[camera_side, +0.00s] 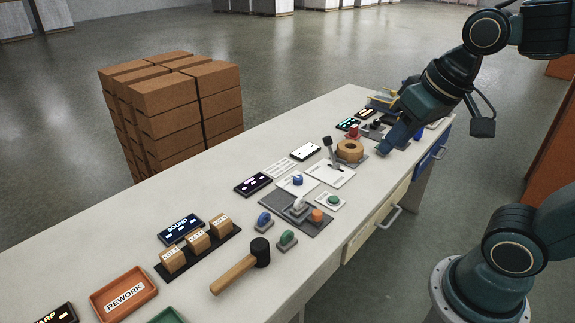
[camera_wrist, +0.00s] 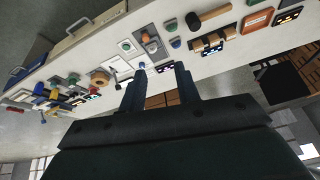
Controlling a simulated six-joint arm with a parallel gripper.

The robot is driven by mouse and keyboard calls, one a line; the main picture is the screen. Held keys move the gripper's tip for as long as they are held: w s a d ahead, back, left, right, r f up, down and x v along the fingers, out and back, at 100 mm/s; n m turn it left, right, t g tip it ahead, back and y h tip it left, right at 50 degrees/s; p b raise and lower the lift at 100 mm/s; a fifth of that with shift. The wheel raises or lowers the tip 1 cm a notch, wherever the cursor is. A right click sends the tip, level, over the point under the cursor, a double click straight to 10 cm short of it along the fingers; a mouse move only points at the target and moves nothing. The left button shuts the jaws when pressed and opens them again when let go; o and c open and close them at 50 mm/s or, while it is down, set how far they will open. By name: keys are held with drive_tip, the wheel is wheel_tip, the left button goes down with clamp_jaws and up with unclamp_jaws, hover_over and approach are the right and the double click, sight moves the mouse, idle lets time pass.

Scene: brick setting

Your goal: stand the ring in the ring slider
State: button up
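I cannot tell for certain which fixture is the ring slider. A white slotted panel (camera_side: 338,178) with an upright dark lever sits beside the ring. My gripper (camera_side: 390,138) is over the far right part of the bench, to the right of the ring and apart from it. In the wrist view my two fingers (camera_wrist: 160,70) are spread, with nothing between them.
A grey plate with a lever (camera_side: 317,224), blue and green knobs, a mallet (camera_side: 240,266), lettered blocks (camera_side: 198,242) and an orange REWORK tray (camera_side: 150,291) line the bench. Small displays stand along its back. Stacked brown boxes (camera_side: 165,95) stand behind. The bench front has drawer handles.

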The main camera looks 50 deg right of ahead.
drive_tip(key=shift+s+a+f+n+t, duration=0.1)
drive_tip(key=shift+s+f+n+t, duration=0.1)
drive_tip(key=shift+s+n, duration=0.6)
drive_tip(key=shift+s+a+f+n+t, duration=0.1)
drive_tip(key=shift+s+f+n, duration=0.15)
drive_tip(key=shift+s, duration=1)
